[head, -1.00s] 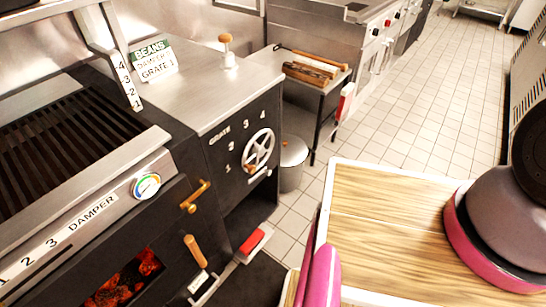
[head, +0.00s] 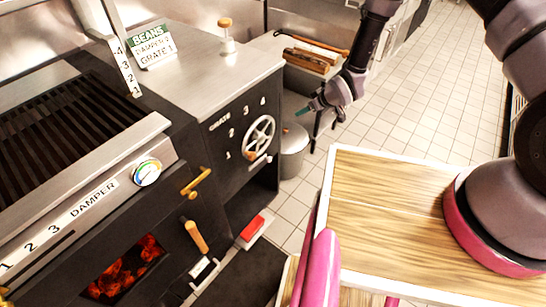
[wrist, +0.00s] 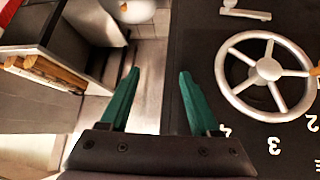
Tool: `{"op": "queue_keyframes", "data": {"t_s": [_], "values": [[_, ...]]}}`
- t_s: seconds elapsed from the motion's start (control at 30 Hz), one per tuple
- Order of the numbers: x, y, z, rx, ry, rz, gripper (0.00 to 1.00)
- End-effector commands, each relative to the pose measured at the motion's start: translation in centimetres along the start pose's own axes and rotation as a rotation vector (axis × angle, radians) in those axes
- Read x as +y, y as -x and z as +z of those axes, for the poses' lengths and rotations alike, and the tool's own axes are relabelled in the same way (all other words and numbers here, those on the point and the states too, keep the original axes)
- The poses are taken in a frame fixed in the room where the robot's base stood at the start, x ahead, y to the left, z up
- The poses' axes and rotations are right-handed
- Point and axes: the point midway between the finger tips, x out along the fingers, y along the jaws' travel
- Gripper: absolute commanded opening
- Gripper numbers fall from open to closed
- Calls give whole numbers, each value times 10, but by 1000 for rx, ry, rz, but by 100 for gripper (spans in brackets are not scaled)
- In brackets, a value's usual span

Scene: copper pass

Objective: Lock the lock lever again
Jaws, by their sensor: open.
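The lock lever looks to be the small pale grey bar (wrist: 245,11) mounted on the dark panel just beyond the spoked grate wheel (wrist: 265,70) in the wrist view. In the head view a small pale lever (head: 261,162) shows just below the wheel (head: 258,137), too small to read its position clearly. My gripper (head: 305,115) is in front of the panel, to the right of the wheel. In the wrist view its teal fingers (wrist: 159,73) are apart with nothing between them. They are beside the panel, clear of both wheel and lever.
A metal bin (head: 292,150) stands on the floor below my gripper. A brass handle (head: 195,182) and a wooden-handled lever (head: 196,236) stick out from the grill front. A wooden-topped surface (head: 385,210) lies at the right. Tiled floor is open behind.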

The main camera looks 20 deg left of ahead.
Motion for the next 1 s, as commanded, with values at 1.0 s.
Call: {"op": "queue_keyframes", "data": {"t_s": [1.0], "values": [[-139,-161,114,76,117,-167,63]]}}
